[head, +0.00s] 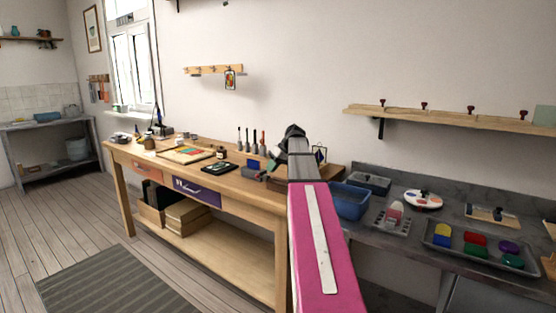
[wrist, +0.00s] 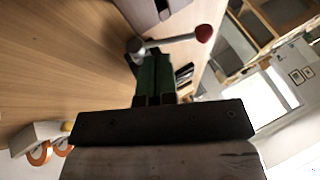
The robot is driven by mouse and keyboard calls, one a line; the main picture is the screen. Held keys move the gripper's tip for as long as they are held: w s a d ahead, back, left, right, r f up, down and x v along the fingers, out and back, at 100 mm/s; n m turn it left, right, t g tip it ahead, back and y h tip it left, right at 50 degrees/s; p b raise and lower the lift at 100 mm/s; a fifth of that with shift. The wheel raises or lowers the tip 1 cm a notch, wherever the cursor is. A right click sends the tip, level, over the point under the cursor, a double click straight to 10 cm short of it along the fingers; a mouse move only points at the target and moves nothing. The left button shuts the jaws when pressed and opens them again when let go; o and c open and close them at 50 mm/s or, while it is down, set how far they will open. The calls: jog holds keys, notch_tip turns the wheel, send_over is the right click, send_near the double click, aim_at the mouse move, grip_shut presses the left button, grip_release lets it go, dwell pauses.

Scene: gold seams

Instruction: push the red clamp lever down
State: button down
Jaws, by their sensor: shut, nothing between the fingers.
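The red clamp lever shows in the wrist view as a pale metal rod with a red knob (wrist: 204,33) at its end. The rod runs left from the knob to a grey pivot. My gripper (wrist: 155,62) is shut and empty, its greenish fingers together. In that view its tips lie just below the pivot end of the rod, left of the red knob. They overlap the rod's base in the picture; I cannot tell whether they touch it. In the head view my arm covers that end of the workbench, and I cannot make out the lever there.
The wooden workbench (head: 135,152) carries a paint palette, tools and small boxes. To the right, a grey counter (head: 420,240) holds a blue bin (head: 349,201) and a tray of coloured pieces (head: 440,240). Open floor lies at the left, with a striped mat (head: 115,285).

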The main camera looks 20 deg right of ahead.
jog(key=shift+s+a+f, duration=0.15)
jog(key=shift+s+a, duration=0.05)
jog(key=shift+a, duration=0.45)
jog(key=shift+s+a+f, duration=0.1)
jog(key=shift+s+a, duration=0.1)
jog(key=shift+a, duration=0.4)
jog(key=shift+s+a+f, duration=0.15)
jog(key=shift+s+a, duration=0.05)
jog(key=shift+a, duration=0.45)
jog(key=shift+s+a+f+n+t+h, duration=0.35)
jog(key=shift+s+a+f+h, duration=0.2)
jog(key=shift+h, duration=0.45)
jog(key=shift+a+f+t+h, duration=0.1)
jog(key=shift+f+t+h, duration=0.3)
jog(key=shift+t+h, duration=0.1)
jog(key=shift+f, duration=0.25)
